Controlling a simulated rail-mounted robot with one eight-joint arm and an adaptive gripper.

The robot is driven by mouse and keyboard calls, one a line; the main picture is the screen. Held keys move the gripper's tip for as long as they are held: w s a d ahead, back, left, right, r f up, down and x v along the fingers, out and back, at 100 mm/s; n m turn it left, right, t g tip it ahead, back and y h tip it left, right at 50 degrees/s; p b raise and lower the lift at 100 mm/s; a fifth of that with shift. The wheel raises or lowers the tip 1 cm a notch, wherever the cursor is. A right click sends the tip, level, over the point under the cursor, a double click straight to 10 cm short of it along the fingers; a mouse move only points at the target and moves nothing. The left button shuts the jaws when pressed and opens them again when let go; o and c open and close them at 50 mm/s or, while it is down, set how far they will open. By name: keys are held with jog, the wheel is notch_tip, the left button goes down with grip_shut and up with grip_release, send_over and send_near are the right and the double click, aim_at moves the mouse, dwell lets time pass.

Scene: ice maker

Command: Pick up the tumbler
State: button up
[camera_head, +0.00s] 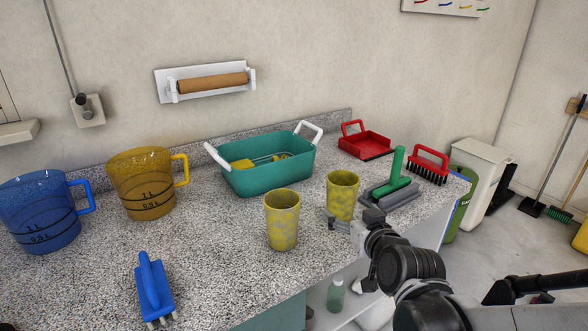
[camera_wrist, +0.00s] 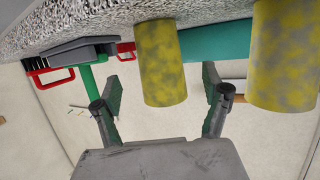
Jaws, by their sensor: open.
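Two yellow, grey-mottled tumblers stand upright on the speckled counter. The right tumbler (camera_head: 342,194) is just beyond my gripper (camera_head: 345,223); the left tumbler (camera_head: 282,220) stands nearer the counter's front. In the wrist view, which is upside down, the right tumbler (camera_wrist: 161,60) appears between the two spread fingers of my gripper (camera_wrist: 167,75), and the left tumbler (camera_wrist: 284,55) is outside them. My gripper is open and holds nothing. I cannot tell how far the fingers reach around the tumbler.
A green-handled grey tool (camera_head: 392,186) lies close right of the tumbler. A teal basin (camera_head: 270,178) stands behind. A red dustpan (camera_head: 366,145) and red brush (camera_head: 428,165) are at the back right. Yellow (camera_head: 143,184) and blue (camera_head: 40,213) jugs and a blue brush (camera_head: 153,288) are left.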

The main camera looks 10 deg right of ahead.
aim_at(341, 203)
jog(key=shift+b+x, duration=1.05)
jog(key=shift+x, duration=3.1)
jog(key=shift+f, duration=0.15)
jog(key=c, duration=1.3)
